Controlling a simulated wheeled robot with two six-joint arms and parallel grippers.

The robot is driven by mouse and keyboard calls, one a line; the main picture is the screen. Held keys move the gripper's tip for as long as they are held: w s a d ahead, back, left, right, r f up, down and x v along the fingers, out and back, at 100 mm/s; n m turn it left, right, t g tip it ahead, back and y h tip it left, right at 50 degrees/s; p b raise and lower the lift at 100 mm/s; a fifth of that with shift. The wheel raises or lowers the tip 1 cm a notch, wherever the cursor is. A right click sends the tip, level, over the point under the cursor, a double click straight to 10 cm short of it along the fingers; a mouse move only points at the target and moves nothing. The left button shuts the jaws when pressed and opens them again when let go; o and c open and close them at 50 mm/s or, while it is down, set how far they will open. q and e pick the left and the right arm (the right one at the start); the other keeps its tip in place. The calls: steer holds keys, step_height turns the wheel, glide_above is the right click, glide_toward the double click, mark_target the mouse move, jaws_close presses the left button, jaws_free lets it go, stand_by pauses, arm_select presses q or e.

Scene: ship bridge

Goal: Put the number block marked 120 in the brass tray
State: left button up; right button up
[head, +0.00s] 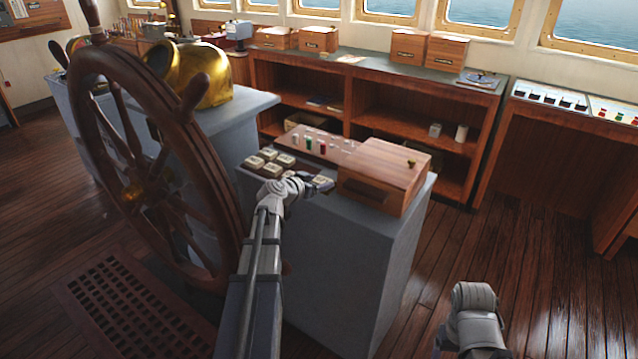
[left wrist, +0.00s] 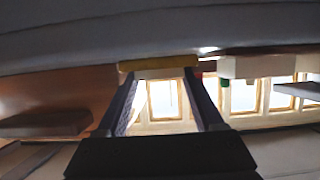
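My left gripper (head: 322,183) is low over the grey pedestal top, beside the wooden box. In the left wrist view, which looks upside down, its two dark fingers (left wrist: 162,75) stand apart. A cream block (left wrist: 160,74) shows between their tips, against a brass-coloured strip (left wrist: 126,66) that looks like the tray's edge. I cannot read the block's number or tell whether the fingers press on it. Several cream number blocks (head: 270,160) sit left of the gripper in the head view; their marks are too small to read. My right gripper is not visible; only part of that arm shows.
The wooden box (head: 385,175) stands close to the right of my left gripper. A panel with coloured pegs (head: 320,146) lies behind it. The large ship's wheel (head: 150,150) stands to the left. The floor right of the pedestal (head: 385,265) is clear.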

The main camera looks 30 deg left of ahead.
arm_select(q)
steer(key=shift+o, duration=0.7)
steer(key=shift+s+d+f, duration=0.1)
steer(key=shift+s+f, duration=0.05)
steer(key=shift+f, duration=0.1)
steer(key=shift+o, duration=0.7)
steer(key=shift+r, duration=0.15)
steer(key=shift+r+p, duration=0.4)
steer(key=shift+p, duration=0.25)
steer(key=p+v, duration=0.4)
steer(key=v, duration=0.7)
steer(key=shift+s, duration=0.3)
steer(key=shift+w, duration=0.1)
steer(key=b+x, duration=0.2)
steer(key=x, duration=0.3)
steer(key=b+x, duration=0.2)
steer(key=x, duration=0.4)
steer(key=shift+w+a+f, duration=0.15)
steer(key=shift+a, duration=0.05)
steer(key=shift+w+f+b, duration=0.2)
steer(key=shift+f+b, duration=0.05)
steer(key=shift+b, duration=0.2)
steer(key=shift+s+d+f, duration=0.1)
steer(key=shift+d, duration=0.05)
